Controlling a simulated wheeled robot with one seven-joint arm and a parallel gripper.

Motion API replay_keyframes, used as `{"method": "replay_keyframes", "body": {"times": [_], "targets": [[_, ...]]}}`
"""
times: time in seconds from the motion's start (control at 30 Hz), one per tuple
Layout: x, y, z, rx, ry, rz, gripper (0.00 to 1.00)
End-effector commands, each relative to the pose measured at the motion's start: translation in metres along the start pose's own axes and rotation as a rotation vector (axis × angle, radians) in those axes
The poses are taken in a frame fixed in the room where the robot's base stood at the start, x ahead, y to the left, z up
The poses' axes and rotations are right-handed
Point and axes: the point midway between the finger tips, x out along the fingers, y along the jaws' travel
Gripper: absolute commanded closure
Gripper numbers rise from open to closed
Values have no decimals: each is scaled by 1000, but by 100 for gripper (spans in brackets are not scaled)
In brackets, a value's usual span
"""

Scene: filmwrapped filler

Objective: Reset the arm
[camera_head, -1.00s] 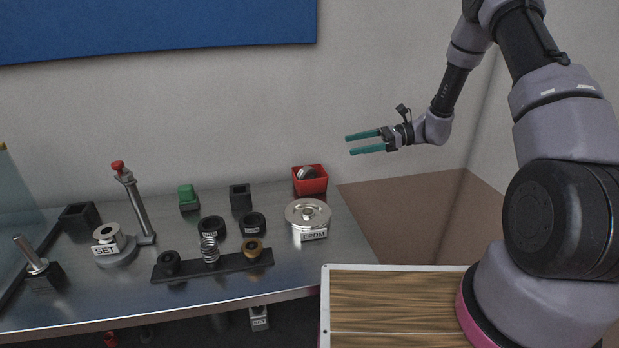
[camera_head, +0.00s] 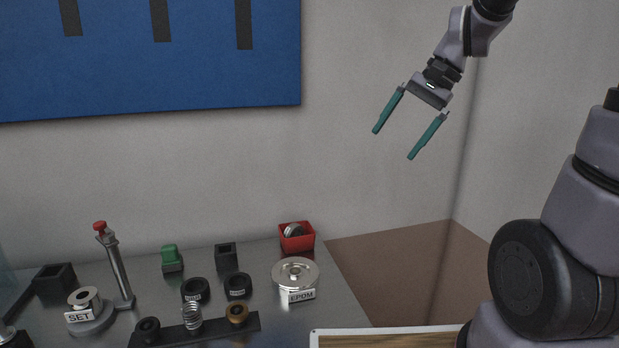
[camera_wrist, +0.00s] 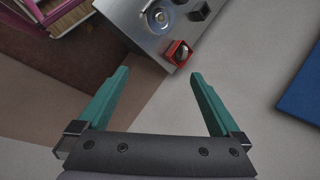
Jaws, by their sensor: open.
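My gripper (camera_head: 393,142) is open and empty, with its two teal fingers spread wide. It is raised high in front of the wall, up and right of the metal table (camera_head: 338,312), with its fingers pointing down and left. My arm reaches up along the right side of the head view. In the wrist view the fingers (camera_wrist: 158,85) frame bare wall and floor, with the table beyond them. Nothing touches the gripper.
The table carries a red bin (camera_head: 297,241), a silver EPDM disc (camera_head: 296,272), a green-topped block (camera_head: 172,260), a red-topped post (camera_head: 117,270) and a black strip (camera_head: 215,331) with small parts. A blue board (camera_head: 150,70) hangs on the wall. A wooden surface (camera_head: 385,341) lies at the front.

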Motion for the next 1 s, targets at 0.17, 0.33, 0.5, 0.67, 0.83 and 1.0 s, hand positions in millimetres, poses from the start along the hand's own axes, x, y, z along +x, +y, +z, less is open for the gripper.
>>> {"method": "replay_keyframes", "body": {"times": [0.17,0.33,0.5,0.67,0.83,1.0], "targets": [[-42,27,26,-165,222,17,0],[-71,52,42,-292,407,32,0],[-86,66,50,-364,520,40,0],[-90,70,52,-383,550,44,0],[-90,70,52,-383,550,44,0],[-90,70,52,-383,549,44,0]]}}
